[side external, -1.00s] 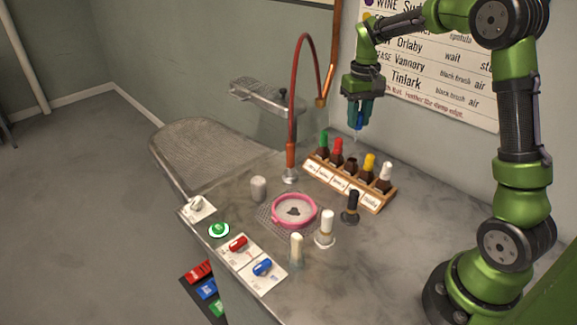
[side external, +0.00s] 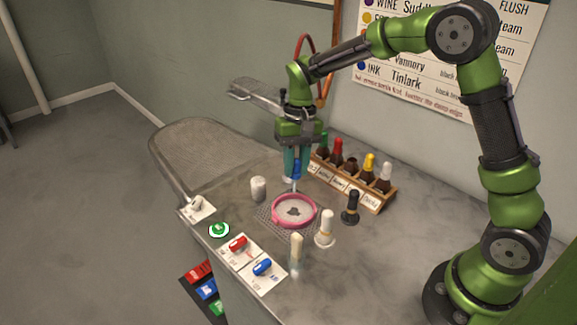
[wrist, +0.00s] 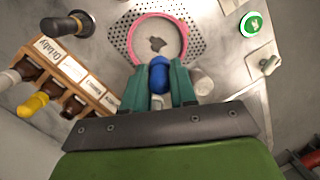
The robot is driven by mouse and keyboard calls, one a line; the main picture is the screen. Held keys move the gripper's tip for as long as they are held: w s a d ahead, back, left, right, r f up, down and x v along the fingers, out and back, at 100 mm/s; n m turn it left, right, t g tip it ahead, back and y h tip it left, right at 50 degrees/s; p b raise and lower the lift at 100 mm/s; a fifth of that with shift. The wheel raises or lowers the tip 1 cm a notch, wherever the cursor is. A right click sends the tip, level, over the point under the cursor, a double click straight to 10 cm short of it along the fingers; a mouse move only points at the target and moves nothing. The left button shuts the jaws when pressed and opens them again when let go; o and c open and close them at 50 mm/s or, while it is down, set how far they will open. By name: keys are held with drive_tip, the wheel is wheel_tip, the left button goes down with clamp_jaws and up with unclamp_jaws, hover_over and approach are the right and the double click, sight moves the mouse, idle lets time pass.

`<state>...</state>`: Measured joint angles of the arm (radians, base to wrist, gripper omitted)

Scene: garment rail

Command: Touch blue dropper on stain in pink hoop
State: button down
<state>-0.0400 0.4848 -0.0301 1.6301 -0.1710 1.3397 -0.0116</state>
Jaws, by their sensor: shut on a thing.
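The pink hoop (side external: 274,212) lies on a perforated plate on the grey counter. A dark stain (side external: 294,212) is on the pale cloth in its middle. My gripper (side external: 296,172) is shut on the blue dropper (side external: 296,168), whose thin tip points down above the hoop's back edge. The tip appears a little above the hoop; the exact gap is hard to tell. In the wrist view, the blue bulb of the dropper (wrist: 159,75) sits between my teal fingers, with the stain (wrist: 157,44) and pink hoop (wrist: 138,30) beyond it.
A wooden rack (side external: 369,199) of several bottles with coloured tops stands behind right of the hoop. A grey cylinder (side external: 258,189) stands left. A white-topped brush (side external: 326,228), a cream-topped one (side external: 296,250) and a black one (side external: 351,206) stand nearby. Switches line the front edge.

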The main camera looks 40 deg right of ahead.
drive_tip(key=shift+f, duration=2.55)
drive_tip(key=shift+f, duration=0.55)
drive_tip(key=shift+r, duration=0.1)
drive_tip(key=shift+r, duration=3.45)
drive_tip(key=shift+d, duration=0.15)
